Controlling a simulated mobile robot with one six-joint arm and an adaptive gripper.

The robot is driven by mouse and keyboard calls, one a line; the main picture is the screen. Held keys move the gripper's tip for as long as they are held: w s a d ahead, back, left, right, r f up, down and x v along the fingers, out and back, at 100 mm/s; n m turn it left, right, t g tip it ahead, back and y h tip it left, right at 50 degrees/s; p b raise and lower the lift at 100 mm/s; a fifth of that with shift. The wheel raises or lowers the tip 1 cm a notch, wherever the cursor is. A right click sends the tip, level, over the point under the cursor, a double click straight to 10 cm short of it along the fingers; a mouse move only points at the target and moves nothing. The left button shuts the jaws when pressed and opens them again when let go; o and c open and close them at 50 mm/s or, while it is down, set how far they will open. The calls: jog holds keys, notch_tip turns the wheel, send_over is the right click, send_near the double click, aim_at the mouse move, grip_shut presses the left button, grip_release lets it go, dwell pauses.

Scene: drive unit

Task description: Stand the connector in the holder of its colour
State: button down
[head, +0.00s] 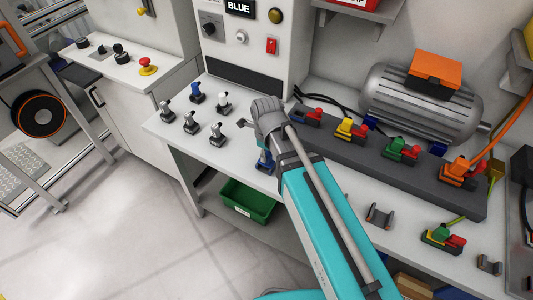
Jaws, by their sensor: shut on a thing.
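My gripper (262,132) is above the grey worktop, between the group of small stands and the dark rail. It is shut on what looks like a blue connector (265,161), which shows just below the wrist. The arm hides the fingertips and part of this piece. On the dark rail sit coloured fittings, each with a red part: blue (304,115), yellow (350,128), green (402,148) and orange (460,172). Left of my gripper, several small stands are on the worktop: one has a blue top (196,93), one a white top (223,102), others grey (190,123).
A sign (239,9) reads BLUE on the cabinet. A grey motor (415,105) stands behind the rail (335,153). A green and red piece (441,238) and a grey cradle (380,215) lie front right. A green bin (246,201) is below the worktop.

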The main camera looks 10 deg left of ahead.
aim_at(267, 153)
jog(key=shift+c, duration=1.7)
grip_release()
jog(key=shift+r, duration=0.1)
notch_tip(267, 153, up, 18)
jog(key=p, duration=1.8)
jog(key=w+d, duration=0.5)
jog(key=d, duration=0.3)
jog(key=shift+w+d+f+b, duration=0.15)
jog(key=shift+w+f+b, duration=0.2)
jog(key=shift+f, duration=0.1)
jog(key=shift+r, duration=0.15)
notch_tip(267, 153, up, 5)
jog(key=p, duration=0.5)
